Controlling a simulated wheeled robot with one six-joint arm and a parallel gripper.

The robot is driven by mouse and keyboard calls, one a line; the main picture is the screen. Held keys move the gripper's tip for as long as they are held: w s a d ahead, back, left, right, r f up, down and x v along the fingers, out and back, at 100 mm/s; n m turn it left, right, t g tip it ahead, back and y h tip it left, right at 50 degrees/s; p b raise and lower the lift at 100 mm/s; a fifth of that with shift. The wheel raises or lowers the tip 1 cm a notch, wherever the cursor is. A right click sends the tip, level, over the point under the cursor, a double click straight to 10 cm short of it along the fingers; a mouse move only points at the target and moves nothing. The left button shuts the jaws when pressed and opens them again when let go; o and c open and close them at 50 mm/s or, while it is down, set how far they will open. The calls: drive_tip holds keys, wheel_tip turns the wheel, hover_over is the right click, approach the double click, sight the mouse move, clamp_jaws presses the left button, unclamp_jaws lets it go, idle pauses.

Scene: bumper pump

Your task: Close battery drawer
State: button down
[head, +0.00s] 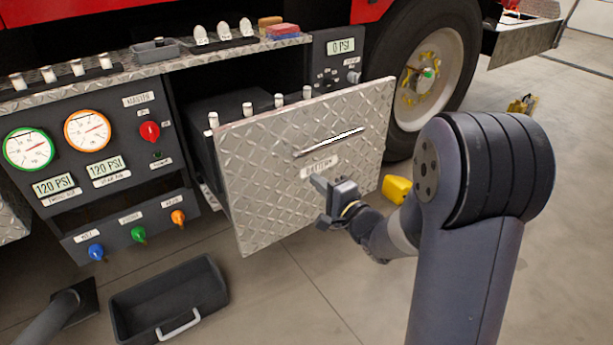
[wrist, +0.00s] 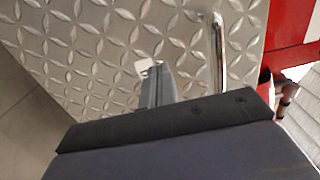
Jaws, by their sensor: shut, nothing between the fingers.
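The battery drawer (head: 243,165) stands pulled out from the truck in the head view. Its front is silver diamond plate with a bar handle and a white label below it reading BATTERY. My gripper (head: 318,184) is shut and empty, just in front of the drawer face, below the label. In the wrist view the drawer front (wrist: 95,50) fills most of the picture. The handle (wrist: 218,55) runs to the right of my gripper (wrist: 153,75), apart from it. The label is partly hidden behind the fingers. I cannot tell whether the fingertips touch the plate.
A gauge panel (head: 105,125) with knobs lies left of the drawer. A dark open bin (head: 120,318) with a handle sits on the floor at lower left. A truck wheel (head: 455,60) and a yellow chock (head: 397,189) are to the right.

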sight(299, 165)
drive_tip(key=b+x, duration=0.1)
drive_tip(key=x, duration=0.3)
drive_tip(key=shift+f, duration=0.1)
drive_tip(key=shift+w+a, duration=0.3)
drive_tip(key=shift+w, duration=0.15)
